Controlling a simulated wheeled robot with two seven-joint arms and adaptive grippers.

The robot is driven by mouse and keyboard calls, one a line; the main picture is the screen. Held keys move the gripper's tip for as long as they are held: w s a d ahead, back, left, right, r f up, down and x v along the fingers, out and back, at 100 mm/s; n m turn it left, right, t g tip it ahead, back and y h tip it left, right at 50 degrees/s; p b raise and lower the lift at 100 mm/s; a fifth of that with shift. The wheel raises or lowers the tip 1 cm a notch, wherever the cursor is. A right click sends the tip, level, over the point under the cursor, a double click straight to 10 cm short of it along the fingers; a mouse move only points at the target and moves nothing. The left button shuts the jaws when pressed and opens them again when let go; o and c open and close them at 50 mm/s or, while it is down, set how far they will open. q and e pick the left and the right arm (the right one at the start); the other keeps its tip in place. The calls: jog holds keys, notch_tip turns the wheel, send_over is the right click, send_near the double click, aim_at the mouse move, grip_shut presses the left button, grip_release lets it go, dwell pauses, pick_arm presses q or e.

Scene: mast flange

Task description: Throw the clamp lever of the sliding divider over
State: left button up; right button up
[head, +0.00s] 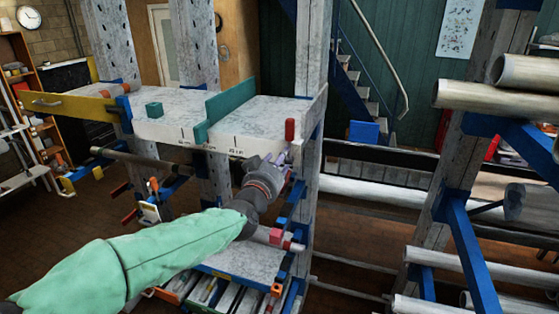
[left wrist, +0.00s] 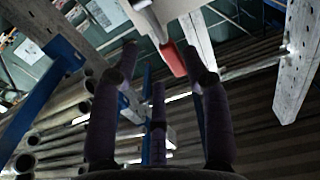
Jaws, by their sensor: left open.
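The teal sliding divider (head: 232,106) stands upright across the grey shelf (head: 262,112). A red lever handle (head: 290,130) stands upright at the shelf's front right corner, beside the post. It also shows in the left wrist view (left wrist: 172,58), beyond the fingers and near the gap between them. Whether it is joined to the divider cannot be seen. My left gripper (head: 283,158) is just below the shelf's front edge, under the red handle. In the left wrist view its fingers (left wrist: 165,66) are spread apart with nothing held. My right gripper is not in view.
A yellow panel (head: 75,104) sticks out at the left. A perforated post (head: 310,130) rises close right of my gripper. Blue brackets and a lower shelf (head: 245,262) lie below my forearm.

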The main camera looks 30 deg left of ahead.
pick_arm(q)
jog(key=v, duration=0.7)
jog(key=shift+p, duration=0.45)
jog(key=shift+s, duration=0.1)
dwell(0.3)
